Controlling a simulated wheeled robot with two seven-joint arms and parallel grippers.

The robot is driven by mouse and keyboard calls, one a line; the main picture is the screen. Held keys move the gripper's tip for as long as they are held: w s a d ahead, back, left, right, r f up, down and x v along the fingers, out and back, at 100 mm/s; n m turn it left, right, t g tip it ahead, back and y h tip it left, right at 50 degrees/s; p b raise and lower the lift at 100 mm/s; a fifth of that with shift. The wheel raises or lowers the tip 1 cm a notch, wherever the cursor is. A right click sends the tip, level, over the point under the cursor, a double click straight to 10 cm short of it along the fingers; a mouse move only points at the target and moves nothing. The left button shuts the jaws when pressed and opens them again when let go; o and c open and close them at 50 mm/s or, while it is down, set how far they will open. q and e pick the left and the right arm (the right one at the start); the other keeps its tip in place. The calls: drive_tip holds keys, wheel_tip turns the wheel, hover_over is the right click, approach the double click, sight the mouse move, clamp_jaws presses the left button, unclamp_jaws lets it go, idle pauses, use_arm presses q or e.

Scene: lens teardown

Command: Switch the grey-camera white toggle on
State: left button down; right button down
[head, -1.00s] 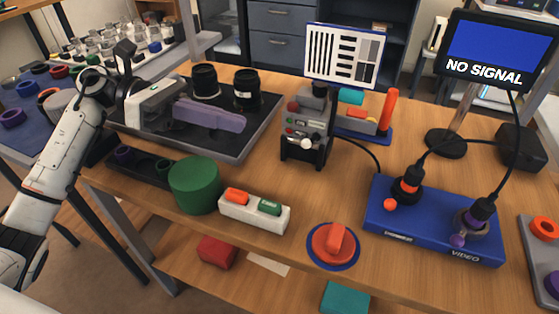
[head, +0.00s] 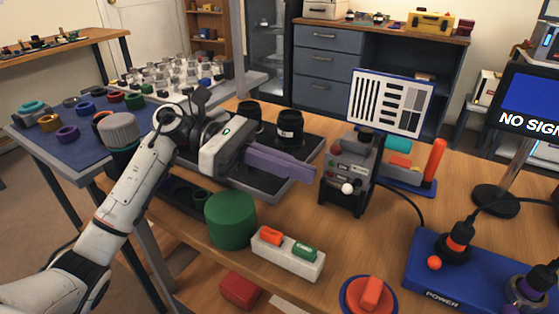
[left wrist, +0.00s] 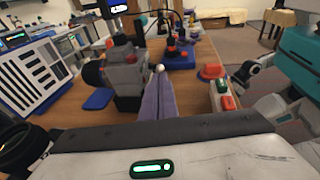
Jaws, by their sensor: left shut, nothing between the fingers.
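The grey camera (head: 346,172) stands upright on the wooden bench, in front of a striped test chart (head: 391,102). Its white toggle (head: 347,188) is a small white ball low on its front; whether it is on or off I cannot tell. My left gripper (head: 314,179) is shut and empty, its long purple fingers pointing at the camera's left side. In the left wrist view the white toggle (left wrist: 160,68) shows just beyond the fingertips (left wrist: 159,82); I cannot tell whether they touch.
A green cylinder (head: 231,220) and a white box with orange and green buttons (head: 288,254) stand below my left fingers. Two black lenses (head: 289,128) stand behind them on a dark tray. A blue power box (head: 440,270) is at the right.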

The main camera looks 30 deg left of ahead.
sight(351, 187)
use_arm(q)
drive_tip(key=x, duration=0.3)
drive_tip(key=shift+w+d, duration=0.1)
drive_tip(key=shift+d, duration=0.3)
drive_tip(key=shift+w+d+f, duration=0.1)
drive_tip(key=shift+d+f, duration=0.05)
drive_tip(key=shift+d, duration=0.2)
use_arm(e)
drive_tip(key=shift+w+r, duration=0.1)
drive_tip(key=shift+w, duration=0.1)
